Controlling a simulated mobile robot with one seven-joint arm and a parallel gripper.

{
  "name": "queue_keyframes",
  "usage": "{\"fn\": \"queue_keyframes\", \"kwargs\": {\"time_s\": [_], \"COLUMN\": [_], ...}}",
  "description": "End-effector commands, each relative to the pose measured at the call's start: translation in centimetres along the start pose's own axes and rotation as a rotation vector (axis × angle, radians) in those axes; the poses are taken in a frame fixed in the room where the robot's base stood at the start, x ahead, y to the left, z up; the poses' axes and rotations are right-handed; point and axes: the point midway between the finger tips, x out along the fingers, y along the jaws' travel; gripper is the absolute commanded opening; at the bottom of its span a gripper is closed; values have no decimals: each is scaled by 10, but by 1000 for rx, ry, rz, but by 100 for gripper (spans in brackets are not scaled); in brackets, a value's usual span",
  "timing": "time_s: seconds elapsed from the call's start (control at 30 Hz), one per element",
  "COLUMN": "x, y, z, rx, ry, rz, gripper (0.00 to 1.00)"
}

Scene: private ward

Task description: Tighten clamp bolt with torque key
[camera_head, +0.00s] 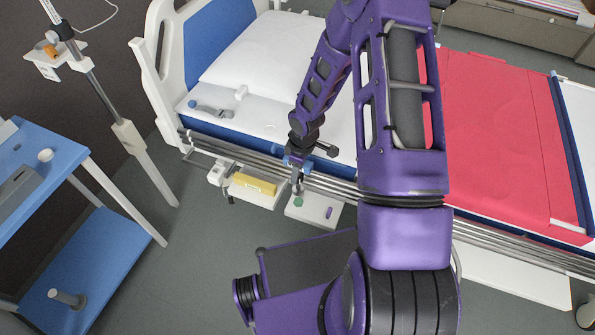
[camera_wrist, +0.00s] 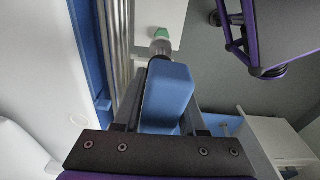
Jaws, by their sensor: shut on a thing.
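My gripper (camera_head: 297,159) is shut on a blue block-shaped handle, which I take to be the torque key (camera_wrist: 168,88). In the wrist view the handle fills the space between the fingers, and a short metal shaft (camera_wrist: 162,47) sticks out beyond it. A green round piece (camera_wrist: 161,33) shows beyond the shaft; it also appears in the head view (camera_head: 298,202), on a white plate (camera_head: 316,211) beside the bed rail. I cannot tell whether the shaft touches the green piece. The clamp bolt cannot be clearly made out.
The bed's metal side rails (camera_head: 335,187) run close beside my gripper. A blue trolley (camera_head: 75,262) and pole (camera_head: 105,100) stand left. Floor between is clear.

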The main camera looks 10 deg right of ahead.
Motion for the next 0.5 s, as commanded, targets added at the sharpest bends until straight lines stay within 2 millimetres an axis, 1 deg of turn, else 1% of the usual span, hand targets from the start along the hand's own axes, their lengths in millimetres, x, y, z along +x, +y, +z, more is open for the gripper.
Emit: {"fn": "queue_keyframes", "kwargs": {"time_s": [0.27,0.47,0.5], "x": [-1,-4,5], "y": [0,0,0], "z": [0,1,1], "rx": [-9,-79,-86], "ry": [0,3,3], "rz": [-4,-22,-23], "gripper": [0,0,0]}}
